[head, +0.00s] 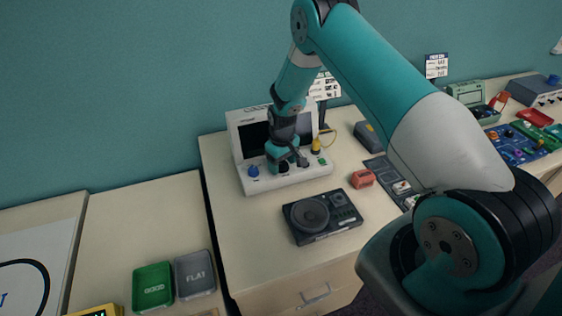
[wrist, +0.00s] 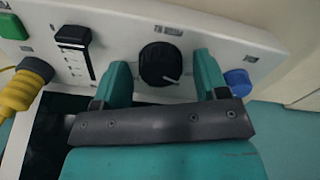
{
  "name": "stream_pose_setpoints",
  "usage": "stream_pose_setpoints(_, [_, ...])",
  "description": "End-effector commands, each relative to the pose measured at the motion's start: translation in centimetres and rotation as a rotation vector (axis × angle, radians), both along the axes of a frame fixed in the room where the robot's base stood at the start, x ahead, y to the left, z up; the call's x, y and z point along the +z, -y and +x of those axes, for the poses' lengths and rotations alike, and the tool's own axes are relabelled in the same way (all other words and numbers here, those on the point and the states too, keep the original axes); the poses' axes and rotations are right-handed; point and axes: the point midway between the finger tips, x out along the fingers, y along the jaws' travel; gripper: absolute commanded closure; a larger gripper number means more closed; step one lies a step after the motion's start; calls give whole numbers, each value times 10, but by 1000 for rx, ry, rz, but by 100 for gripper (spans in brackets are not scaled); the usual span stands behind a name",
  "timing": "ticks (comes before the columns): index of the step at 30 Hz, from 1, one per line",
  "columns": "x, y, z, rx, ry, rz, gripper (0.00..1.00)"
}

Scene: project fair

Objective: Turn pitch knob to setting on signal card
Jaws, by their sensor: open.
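The white console (head: 290,180) has a dark screen. In the wrist view, a round black knob (wrist: 158,58) with a white pointer mark sits on its panel; the pointer aims toward the lower right. My gripper (wrist: 162,72) is open, with one teal finger on each side of this knob and gaps showing. In the head view, my gripper (head: 284,163) is at the console front and partly hides the controls. A white card (head: 326,87) stands behind the console, partly covered by my arm; its writing is too small to read.
A blue knob (wrist: 238,82) is close beside one finger. A slider (wrist: 73,40), yellow plug (wrist: 27,88) and green button (wrist: 12,26) are on the other side.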

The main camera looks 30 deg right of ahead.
Motion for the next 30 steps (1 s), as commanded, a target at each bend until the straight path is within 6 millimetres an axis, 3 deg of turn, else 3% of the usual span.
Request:
stream_pose_setpoints(3, [0,0,0,0,0,0,33])
stream_pose_setpoints(4, [0,0,0,0,0,0,38])
stream_pose_setpoints(10, [0,0,0,1,0,0,82])
stream_pose_setpoints(20, [-1,-2,1,-39,2,1,82])
stream_pose_setpoints(30, [-3,-1,1,-258,2,2,82])
